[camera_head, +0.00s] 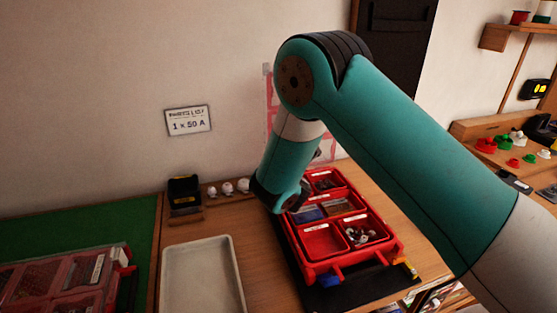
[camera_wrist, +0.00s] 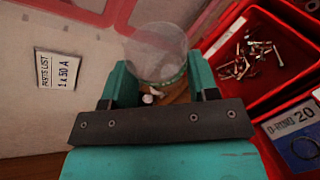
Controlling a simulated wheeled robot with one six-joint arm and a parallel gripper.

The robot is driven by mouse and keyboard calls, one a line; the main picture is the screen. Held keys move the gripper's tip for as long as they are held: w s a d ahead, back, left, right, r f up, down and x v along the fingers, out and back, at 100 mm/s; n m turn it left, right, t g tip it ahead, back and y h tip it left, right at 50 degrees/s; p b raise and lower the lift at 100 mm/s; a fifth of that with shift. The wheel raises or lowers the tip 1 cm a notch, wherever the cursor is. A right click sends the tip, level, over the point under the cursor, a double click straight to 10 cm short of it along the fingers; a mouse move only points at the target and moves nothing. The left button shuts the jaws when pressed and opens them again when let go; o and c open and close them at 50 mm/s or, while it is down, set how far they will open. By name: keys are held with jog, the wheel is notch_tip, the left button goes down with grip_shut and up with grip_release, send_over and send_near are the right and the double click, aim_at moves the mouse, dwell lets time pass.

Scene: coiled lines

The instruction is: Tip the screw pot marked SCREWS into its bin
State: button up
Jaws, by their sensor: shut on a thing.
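My gripper (camera_wrist: 160,80) is shut on a clear pot (camera_wrist: 155,45) with a green band near its lower end. The pot lies between the two teal fingers and looks empty, though its inside is hard to read. Its marking is not legible. To its right in the wrist view is a red compartment (camera_wrist: 285,90) with loose screws (camera_wrist: 245,55) in it. In the head view my gripper (camera_head: 285,205) is over the left side of the red organiser case (camera_head: 325,270), and my arm hides the pot. Which compartment is labelled for screws cannot be read.
A pale empty tray (camera_head: 203,275) lies left of the case. A black box (camera_head: 185,192) and small white items (camera_head: 228,187) stand near the wall. A red lidded case (camera_head: 65,285) is at far left. A wall sign (camera_head: 188,120) hangs behind.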

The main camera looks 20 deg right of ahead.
jog(key=n+p, duration=0.1)
jog(key=p, duration=0.1)
jog(key=r+n+g+h+p, duration=0.1)
jog(key=n+p, duration=0.1)
jog(key=shift+h+p, duration=0.3)
jog(key=shift+p, duration=0.05)
jog(key=shift+d+f+n+g+h+p, duration=0.1)
jog(key=shift+n+g+h+p, duration=0.3)
jog(key=shift+n+h+p, duration=0.6)
jog(key=shift+n, duration=0.3)
